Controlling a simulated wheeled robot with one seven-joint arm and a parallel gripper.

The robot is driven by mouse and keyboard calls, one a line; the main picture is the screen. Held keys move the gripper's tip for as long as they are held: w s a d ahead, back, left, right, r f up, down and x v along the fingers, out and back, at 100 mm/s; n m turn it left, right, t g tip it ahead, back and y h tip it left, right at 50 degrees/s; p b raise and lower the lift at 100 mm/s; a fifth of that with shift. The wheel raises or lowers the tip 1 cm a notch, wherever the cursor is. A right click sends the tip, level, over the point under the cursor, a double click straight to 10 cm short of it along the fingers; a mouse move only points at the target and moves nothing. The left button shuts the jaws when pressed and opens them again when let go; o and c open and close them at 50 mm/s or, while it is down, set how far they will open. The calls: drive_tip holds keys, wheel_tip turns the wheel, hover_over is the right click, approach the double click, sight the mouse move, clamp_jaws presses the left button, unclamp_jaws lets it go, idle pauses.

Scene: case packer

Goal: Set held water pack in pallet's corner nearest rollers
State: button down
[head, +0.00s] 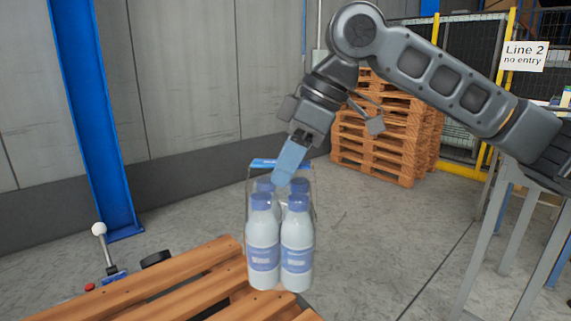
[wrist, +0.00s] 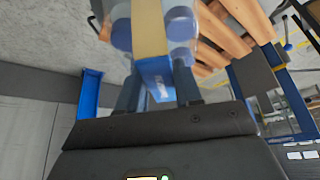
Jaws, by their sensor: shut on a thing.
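The water pack (head: 263,245) is a clear-wrapped group of several white bottles with blue caps and a blue carry strip on top. My gripper (head: 289,162) is shut on that strip, and the pack hangs upright below it. In the wrist view the strip (wrist: 156,75) runs between my fingers, with blurred bottles on both sides. The wooden pallet (head: 150,285) is at the lower left of the head view. The pack overlaps its right-hand end; I cannot tell whether the bottles touch the slats. Pallet slats (wrist: 225,38) also show in the wrist view. No rollers show clearly.
A grey metal frame with legs (head: 490,235) stands at the right. A stack of wooden pallets (head: 375,150) stands behind, by a yellow-framed fence. A blue post (head: 90,120) and a white-knobbed lever (head: 99,229) are at the left. The pallet's visible slats are bare.

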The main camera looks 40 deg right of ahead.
hover_over(252, 246)
drive_tip(key=s+a, duration=0.1)
drive_tip(key=s, duration=0.1)
wheel_tip(252, 246, down, 5)
drive_tip(key=shift+a+f+p, duration=0.15)
drive_tip(key=shift+p, duration=0.25)
drive_tip(key=shift+s+f, duration=0.1)
drive_tip(key=shift+f, duration=1.95)
drive_tip(key=c, duration=0.8)
unclamp_jaws()
drive_tip(key=shift+o, duration=0.2)
drive_tip(key=v, duration=1.2)
